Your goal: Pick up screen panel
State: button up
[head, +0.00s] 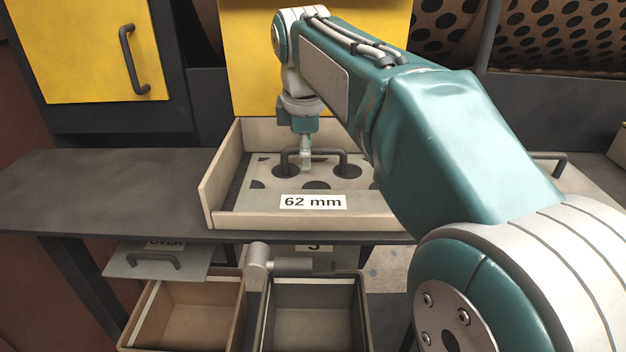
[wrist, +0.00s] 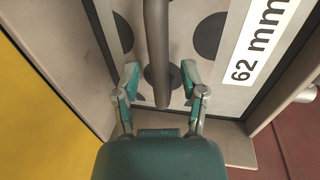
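The screen panel (head: 262,199) is a pale plate with dark round holes, a "62 mm" label (head: 313,202) and a dark bar handle (head: 342,163). It lies in a shallow pale tray (head: 222,172) on the dark shelf. My gripper (head: 305,163) points down at the handle's left part in the head view. In the wrist view, my gripper (wrist: 160,82) is open, with one finger on each side of the handle bar (wrist: 157,45), and gaps show between fingers and bar. My arm hides the tray's right side in the head view.
The dark shelf (head: 100,190) is clear left of the tray. A yellow door (head: 85,50) with a handle stands behind. Two open bins (head: 190,318) sit below the shelf's front edge, with a grey handled lid (head: 155,262) at the left one.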

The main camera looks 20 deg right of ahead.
grip_shut()
